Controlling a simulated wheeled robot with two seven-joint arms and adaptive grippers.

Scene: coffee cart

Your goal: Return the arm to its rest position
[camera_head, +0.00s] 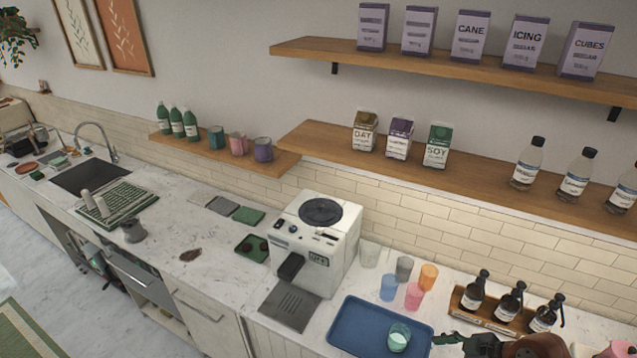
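A dark gripper, which I take to be my right one (446,339), shows at the bottom edge, right of the blue tray (350,318). Only part of it is in view, and I cannot tell whether its fingers are open or shut. A clear cup with pale green contents (399,338) stands on the tray's right part, left of the gripper and apart from it. I see nothing held. My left gripper is not in view.
A white coffee machine (335,225) stands behind the tray. Several coloured cups (414,295) stand beyond the tray. Pump bottles in a wooden holder (508,302) stand close behind the gripper.

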